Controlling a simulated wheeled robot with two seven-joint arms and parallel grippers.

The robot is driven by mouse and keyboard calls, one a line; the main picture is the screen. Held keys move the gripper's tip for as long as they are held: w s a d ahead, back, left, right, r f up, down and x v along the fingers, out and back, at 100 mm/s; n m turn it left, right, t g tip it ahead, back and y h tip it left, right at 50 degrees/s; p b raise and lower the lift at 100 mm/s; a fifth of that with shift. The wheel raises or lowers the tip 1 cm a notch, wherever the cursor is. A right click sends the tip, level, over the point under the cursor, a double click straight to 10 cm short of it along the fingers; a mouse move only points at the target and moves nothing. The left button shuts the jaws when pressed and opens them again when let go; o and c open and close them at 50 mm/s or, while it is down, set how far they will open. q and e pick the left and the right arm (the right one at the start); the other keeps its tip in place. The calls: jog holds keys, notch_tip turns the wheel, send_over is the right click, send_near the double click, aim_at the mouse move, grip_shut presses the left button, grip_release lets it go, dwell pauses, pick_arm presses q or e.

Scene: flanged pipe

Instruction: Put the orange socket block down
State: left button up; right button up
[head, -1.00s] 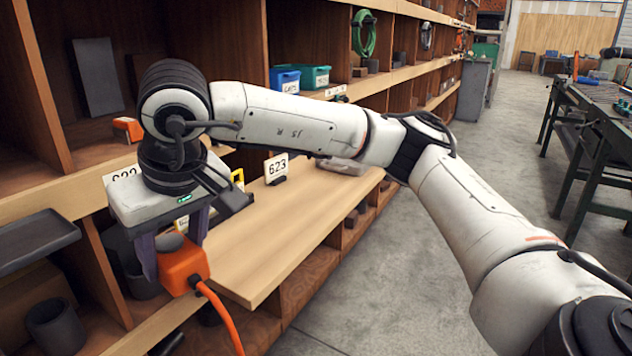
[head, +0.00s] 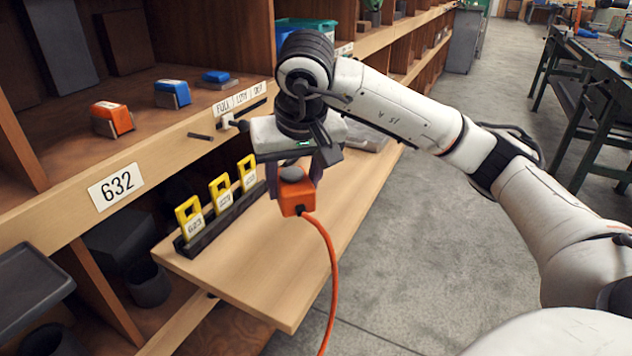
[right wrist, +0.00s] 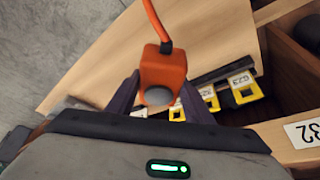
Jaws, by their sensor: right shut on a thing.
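The orange socket block (head: 291,197) is between the fingers of my right gripper (head: 296,188), which is shut on it. It has a grey round face on top and an orange cable that hangs down past the edge of the wooden shelf board (head: 285,290). In the head view the block appears over the board; whether it touches the board I cannot tell. In the right wrist view the block (right wrist: 163,75) sits between the two dark fingers (right wrist: 160,92), with its cable running up. My left gripper is not in view.
A dark rack with yellow tags (head: 222,193) stands on the board left of the block. Above it is a shelf with an orange block (head: 112,119) and blue blocks (head: 173,94). A 632 label (head: 116,187) is on the shelf edge. The board's front part is bare.

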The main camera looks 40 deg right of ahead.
aim_at(298, 192)
notch_tip(298, 192, down, 9)
jog(key=shift+r+b, duration=0.15)
jog(key=shift+b, duration=0.15)
jog(key=shift+f, duration=0.25)
jog(key=o, duration=1.3)
jog(key=shift+c, duration=0.2)
jog(key=shift+r, duration=0.1)
jog(key=shift+r, duration=0.25)
jog(key=p+v, duration=0.1)
jog(key=v, duration=1)
jog(key=shift+s+r, duration=0.15)
jog(key=shift+r, duration=0.25)
jog(key=shift+a, duration=0.1)
